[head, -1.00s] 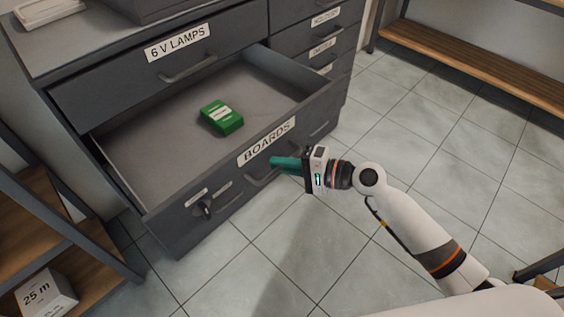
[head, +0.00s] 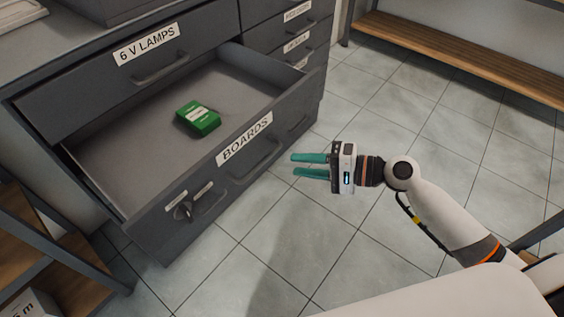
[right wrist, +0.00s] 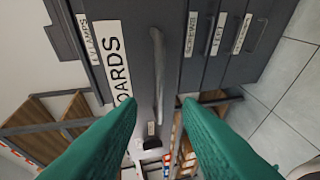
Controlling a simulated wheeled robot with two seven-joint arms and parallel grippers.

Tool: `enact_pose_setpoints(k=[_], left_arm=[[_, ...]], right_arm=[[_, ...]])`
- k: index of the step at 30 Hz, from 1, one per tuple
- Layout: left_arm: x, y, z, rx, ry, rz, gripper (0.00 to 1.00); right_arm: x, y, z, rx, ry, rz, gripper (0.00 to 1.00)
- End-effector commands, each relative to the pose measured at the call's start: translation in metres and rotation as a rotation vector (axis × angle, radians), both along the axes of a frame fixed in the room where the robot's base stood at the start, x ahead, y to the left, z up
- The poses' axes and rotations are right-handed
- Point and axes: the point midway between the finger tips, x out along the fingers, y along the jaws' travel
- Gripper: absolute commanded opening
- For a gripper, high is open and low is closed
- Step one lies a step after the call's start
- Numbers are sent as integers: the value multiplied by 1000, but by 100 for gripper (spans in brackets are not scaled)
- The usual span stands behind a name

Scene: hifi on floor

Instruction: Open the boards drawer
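The grey boards drawer (head: 161,221) is pulled well out of the cabinet in the head view. Its white label reads BOARDS, and a bar handle (head: 255,161) is on its front. A green box (head: 198,118) lies inside on the drawer floor. My right gripper (head: 312,166) is open and empty, with teal fingers apart, to the right of the drawer front and clear of the handle. In the right wrist view the handle (right wrist: 158,72) shows ahead between the two fingers, not touching them. My left gripper is not in view.
The 6 V lamps drawer (head: 140,70) above is shut. A wooden shelf unit (head: 20,245) stands close at the left, and a wooden bench (head: 460,60) is along the back right. The tiled floor (head: 400,120) between is free.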

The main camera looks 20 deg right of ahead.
Motion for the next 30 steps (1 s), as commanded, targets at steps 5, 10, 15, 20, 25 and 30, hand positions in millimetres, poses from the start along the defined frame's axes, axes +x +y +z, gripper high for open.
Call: enact_pose_setpoints(k=[5, 10, 15, 20, 25, 30], left_arm=[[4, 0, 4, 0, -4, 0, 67], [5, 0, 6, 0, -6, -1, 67], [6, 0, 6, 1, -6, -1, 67], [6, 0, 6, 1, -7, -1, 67], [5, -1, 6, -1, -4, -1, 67], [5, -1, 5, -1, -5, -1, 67]], right_arm=[[-10, -17, 3, 0, 1, 0, 32], [-12, -21, 5, -1, -1, 0, 32], [-12, -20, 5, 0, 0, 0, 32], [-12, -20, 5, 0, 0, 0, 32], [-11, -21, -2, -16, -1, -6, 32], [-10, -29, -66, -191, -16, -51, 32]])
